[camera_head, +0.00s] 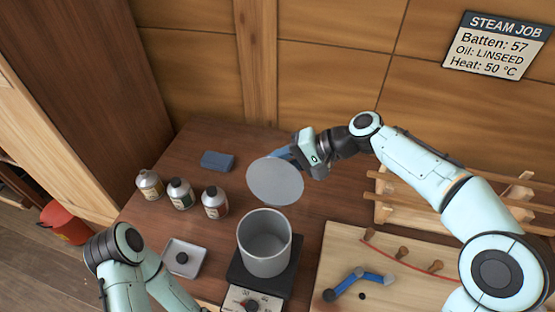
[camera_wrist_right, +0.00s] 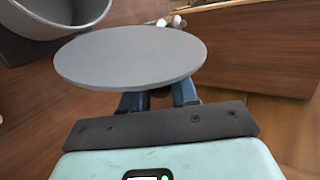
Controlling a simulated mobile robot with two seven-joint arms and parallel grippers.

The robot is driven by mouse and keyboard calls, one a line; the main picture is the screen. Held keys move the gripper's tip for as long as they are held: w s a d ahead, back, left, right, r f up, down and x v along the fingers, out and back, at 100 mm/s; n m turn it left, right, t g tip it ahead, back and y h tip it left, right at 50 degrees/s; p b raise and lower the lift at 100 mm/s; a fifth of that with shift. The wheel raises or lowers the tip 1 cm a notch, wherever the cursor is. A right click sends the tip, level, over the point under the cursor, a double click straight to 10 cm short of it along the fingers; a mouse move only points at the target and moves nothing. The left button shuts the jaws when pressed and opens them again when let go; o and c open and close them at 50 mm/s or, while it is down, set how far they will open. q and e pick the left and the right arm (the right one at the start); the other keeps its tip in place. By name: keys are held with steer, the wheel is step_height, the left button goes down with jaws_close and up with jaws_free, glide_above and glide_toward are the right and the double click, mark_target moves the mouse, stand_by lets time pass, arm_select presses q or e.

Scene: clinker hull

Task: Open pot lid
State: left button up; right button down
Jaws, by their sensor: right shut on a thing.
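The grey pot (camera_head: 264,243) stands uncovered on a dark hot plate (camera_head: 240,275), and its empty-looking inside shows. The round grey lid (camera_head: 274,181) is held in the air behind the pot, apart from it. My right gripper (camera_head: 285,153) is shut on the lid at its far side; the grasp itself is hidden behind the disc. In the right wrist view the lid (camera_wrist_right: 130,57) covers the blue fingertips, and the pot (camera_wrist_right: 62,14) shows at the upper left. My left arm is at the lower left in the head view; its gripper is out of frame.
Several small bottles (camera_head: 180,193) stand left of the pot, with a blue block (camera_head: 217,161) behind them. A pegged board (camera_head: 330,262) and wooden rack (camera_head: 378,204) are on the right.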

steer(key=shift+r, duration=0.1)
steer(key=c, duration=0.9)
jaws_free()
steer(key=v, duration=1.3)
steer(key=shift+s+d, duration=0.1)
